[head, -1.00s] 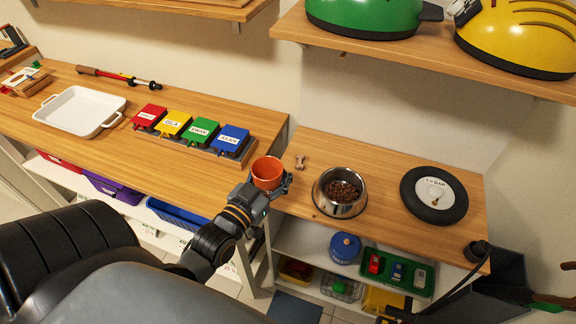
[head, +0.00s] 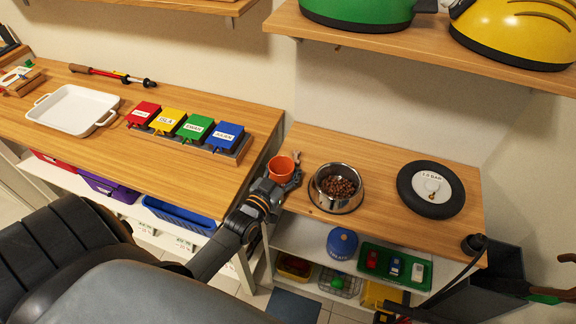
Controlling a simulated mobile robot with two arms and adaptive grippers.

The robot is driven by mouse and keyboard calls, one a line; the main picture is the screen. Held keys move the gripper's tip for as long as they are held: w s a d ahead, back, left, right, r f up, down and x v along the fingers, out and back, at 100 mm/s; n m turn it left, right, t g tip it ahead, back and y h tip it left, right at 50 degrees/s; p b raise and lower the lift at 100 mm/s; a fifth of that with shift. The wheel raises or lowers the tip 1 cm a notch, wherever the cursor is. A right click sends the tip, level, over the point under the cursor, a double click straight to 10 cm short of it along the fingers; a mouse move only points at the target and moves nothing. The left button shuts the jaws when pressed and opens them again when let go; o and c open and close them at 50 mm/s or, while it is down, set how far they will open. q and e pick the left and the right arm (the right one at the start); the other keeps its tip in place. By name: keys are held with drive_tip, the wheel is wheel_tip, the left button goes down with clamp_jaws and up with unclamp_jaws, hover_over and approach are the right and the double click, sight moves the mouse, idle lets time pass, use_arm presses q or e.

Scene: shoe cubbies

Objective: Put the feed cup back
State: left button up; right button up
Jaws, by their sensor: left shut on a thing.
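The orange feed cup (head: 281,168) is in the head view, held upright by my left gripper (head: 287,179) at the left end of the right-hand bench. My left gripper is shut on the cup. A steel bowl (head: 337,188) full of brown kibble stands just to the right of the cup, apart from it. A small bone-shaped piece (head: 296,156) is partly behind the cup and gripper. My right gripper is not in view.
A black wheel (head: 431,189) lies right of the bowl. Named boxes (head: 196,127) and a white tray (head: 72,110) are on the left bench. A blue canister (head: 342,243) and a green tray (head: 395,268) sit on the shelf below. Helmets are on the shelf above.

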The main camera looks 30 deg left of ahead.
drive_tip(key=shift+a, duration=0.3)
use_arm(q)
drive_tip(key=shift+f, duration=0.15)
drive_tip(key=o, duration=1.5)
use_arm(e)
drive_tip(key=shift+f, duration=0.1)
use_arm(q)
drive_tip(key=shift+r, duration=0.25)
drive_tip(key=s+b, duration=0.1)
drive_tip(key=s, duration=1.1)
drive_tip(key=shift+d, duration=0.2)
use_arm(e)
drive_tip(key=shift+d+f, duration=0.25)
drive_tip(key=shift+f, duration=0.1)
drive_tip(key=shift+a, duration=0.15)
